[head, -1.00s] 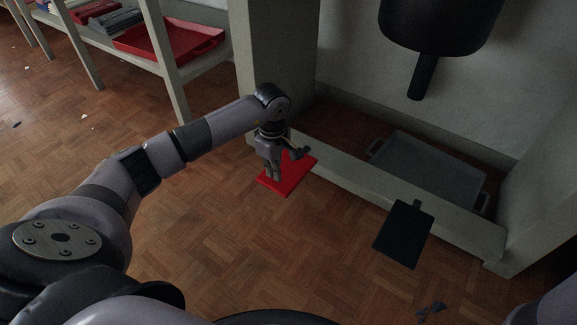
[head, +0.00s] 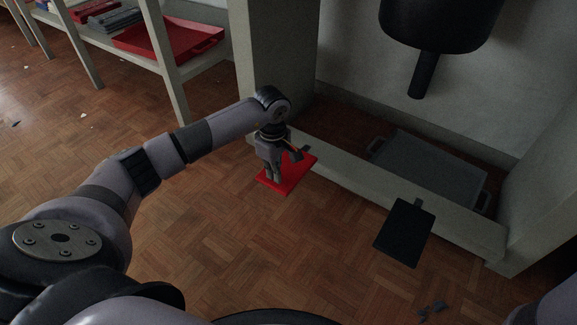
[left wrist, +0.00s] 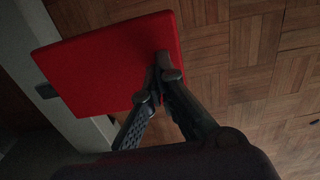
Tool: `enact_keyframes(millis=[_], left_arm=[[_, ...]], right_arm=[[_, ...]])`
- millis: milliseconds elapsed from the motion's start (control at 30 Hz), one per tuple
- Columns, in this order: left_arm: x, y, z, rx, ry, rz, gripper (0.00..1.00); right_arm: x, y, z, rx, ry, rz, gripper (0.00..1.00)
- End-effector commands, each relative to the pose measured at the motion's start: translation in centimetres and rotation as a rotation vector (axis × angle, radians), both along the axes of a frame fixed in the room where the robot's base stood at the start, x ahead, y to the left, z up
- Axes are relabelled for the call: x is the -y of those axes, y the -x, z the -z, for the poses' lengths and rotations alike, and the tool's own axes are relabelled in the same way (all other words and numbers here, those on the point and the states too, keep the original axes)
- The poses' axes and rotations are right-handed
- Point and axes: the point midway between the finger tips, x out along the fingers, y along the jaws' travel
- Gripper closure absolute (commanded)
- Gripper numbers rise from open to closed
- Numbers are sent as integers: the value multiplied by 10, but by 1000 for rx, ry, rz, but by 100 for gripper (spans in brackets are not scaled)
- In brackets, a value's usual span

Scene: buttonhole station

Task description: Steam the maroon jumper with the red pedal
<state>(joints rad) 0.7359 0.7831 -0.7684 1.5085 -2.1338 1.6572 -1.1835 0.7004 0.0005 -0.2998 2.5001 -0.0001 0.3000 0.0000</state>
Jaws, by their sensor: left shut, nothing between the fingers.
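The red pedal (head: 292,176) is a flat plate low at the station's front beam, left of centre in the head view. It fills much of the left wrist view (left wrist: 105,62). My left gripper (head: 273,180) points down over the pedal's left part, shut and empty. In the left wrist view its fingertips (left wrist: 160,72) meet in front of the red plate, near its edge. I cannot tell for sure whether they touch it. The maroon jumper is not in view. My right gripper is not in view.
A black pedal (head: 404,232) sits to the right on the same beam (head: 340,180). A grey tray (head: 430,168) lies behind the beam. A black hanging part (head: 440,25) is above. A shelf with a red tray (head: 170,38) stands back left. The wooden floor in front is mostly clear.

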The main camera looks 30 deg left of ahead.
Motion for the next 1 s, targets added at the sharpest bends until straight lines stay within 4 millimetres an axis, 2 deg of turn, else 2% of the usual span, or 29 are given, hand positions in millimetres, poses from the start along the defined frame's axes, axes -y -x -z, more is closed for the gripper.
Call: enact_keyframes(millis=[733,1000], left_arm=[[-1,1,40,-3,-1,-1,100],[-1,1,38,-4,-1,-1,100]], right_arm=[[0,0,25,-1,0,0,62],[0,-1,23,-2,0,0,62]])
